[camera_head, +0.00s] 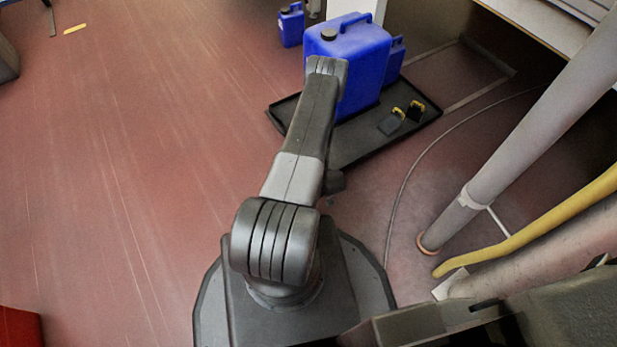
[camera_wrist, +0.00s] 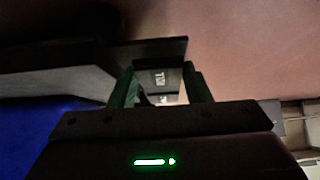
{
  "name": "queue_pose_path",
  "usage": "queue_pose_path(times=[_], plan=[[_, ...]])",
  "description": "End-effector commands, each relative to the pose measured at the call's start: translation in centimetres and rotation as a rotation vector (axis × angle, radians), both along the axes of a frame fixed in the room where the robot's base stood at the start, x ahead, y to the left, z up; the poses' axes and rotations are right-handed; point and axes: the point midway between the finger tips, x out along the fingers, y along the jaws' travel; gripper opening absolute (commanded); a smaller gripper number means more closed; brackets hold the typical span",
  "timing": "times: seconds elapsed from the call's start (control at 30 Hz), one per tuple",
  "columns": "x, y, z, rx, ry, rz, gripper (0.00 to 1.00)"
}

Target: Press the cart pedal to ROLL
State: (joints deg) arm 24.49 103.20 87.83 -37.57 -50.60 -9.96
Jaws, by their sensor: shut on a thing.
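The cart pedal is not plain to make out. My gripper (camera_wrist: 160,80) shows in the wrist view with its two green fingers on either side of a small dark piece with white lettering (camera_wrist: 158,77). It is shut on this piece. The lettering is too small and blurred to read, and I cannot tell whether the piece is the pedal. In the head view my gripper is hidden behind my arm. A low black platform (camera_head: 362,150), perhaps the cart, lies on the floor there. Two small black parts with yellow edges (camera_head: 391,122) sit on its right side.
A large blue canister (camera_head: 350,62) stands on the platform beside my arm, with a smaller blue container (camera_head: 395,60) behind it. Another blue can (camera_head: 291,25) is farther back. Grey pipes (camera_head: 530,130) and a yellow pipe (camera_head: 540,220) rise at right. The red floor at left is largely clear.

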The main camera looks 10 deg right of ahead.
Motion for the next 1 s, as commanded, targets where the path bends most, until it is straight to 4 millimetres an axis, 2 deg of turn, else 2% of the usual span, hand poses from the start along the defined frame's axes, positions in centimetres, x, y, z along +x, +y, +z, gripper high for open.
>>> queue_pose_path(times=[0.03,0.47,0.5,0.6,0.87,1.0], plan=[[-0.1,0.0,-0.5,0.007,-0.019,0.000,0.21],[-0.1,0.0,-0.2,0.018,-0.053,0.001,0.21],[-0.1,0.0,-0.2,0.018,-0.053,0.001,0.49],[-0.1,0.0,-0.2,0.019,-0.052,0.000,0.65],[-0.1,0.0,-0.2,0.019,-0.052,0.000,0.65],[-0.8,-0.3,0.6,0.018,-0.051,-0.001,0.65]])
